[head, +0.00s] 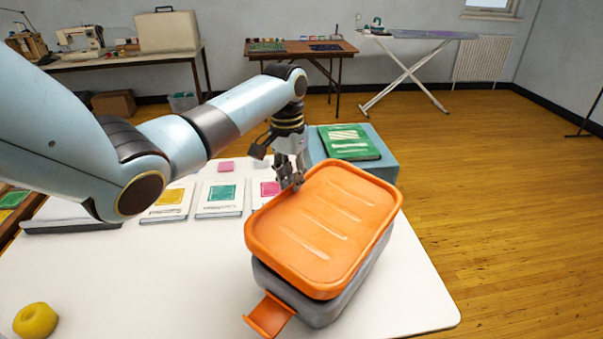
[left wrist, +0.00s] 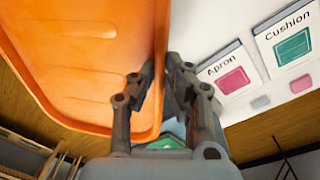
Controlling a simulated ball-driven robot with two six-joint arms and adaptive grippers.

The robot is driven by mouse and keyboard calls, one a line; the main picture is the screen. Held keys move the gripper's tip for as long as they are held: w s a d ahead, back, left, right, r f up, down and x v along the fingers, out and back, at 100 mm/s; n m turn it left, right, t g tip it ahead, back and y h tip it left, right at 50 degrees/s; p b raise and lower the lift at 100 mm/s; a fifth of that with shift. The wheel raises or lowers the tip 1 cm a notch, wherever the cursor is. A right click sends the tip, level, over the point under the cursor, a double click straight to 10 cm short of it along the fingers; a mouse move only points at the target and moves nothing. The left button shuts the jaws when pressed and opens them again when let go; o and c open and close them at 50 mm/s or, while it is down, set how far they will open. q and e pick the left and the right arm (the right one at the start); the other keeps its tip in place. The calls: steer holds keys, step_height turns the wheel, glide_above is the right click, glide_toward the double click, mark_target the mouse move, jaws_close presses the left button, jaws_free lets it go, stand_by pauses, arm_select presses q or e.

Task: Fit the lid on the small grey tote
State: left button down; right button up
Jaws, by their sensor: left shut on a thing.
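The orange lid (head: 325,222) lies over the small grey tote (head: 358,283), ribbed face up. It looks a little tilted and set off toward the upper left of the tote, so I cannot tell whether its rim is seated. An orange latch flap (head: 268,316) sticks out at the tote's near end. My left gripper (head: 293,181) is shut on the lid's left rim near its far end. In the left wrist view the fingers (left wrist: 164,72) straddle the edge of the lid (left wrist: 85,60). The tote's inside is hidden. My right gripper is not in view.
Label cards (head: 219,198) with coloured swatches lie left of the lid on the white table (head: 150,285). A blue-grey box (head: 383,165) with a green packet (head: 350,142) on top stands behind the lid. A yellow round object (head: 36,320) sits at the near left.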

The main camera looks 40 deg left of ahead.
mark_target(292, 195)
arm_select(q)
steer(key=shift+s+f, duration=0.1)
steer(key=shift+f, duration=0.2)
steer(key=shift+f+b, duration=0.25)
steer(key=shift+b, duration=0.35)
step_height(292, 195, down, 3)
steer(key=b, duration=0.3)
steer(key=shift+r+b, duration=0.1)
steer(key=shift+b, duration=0.25)
steer(key=shift+f, duration=0.75)
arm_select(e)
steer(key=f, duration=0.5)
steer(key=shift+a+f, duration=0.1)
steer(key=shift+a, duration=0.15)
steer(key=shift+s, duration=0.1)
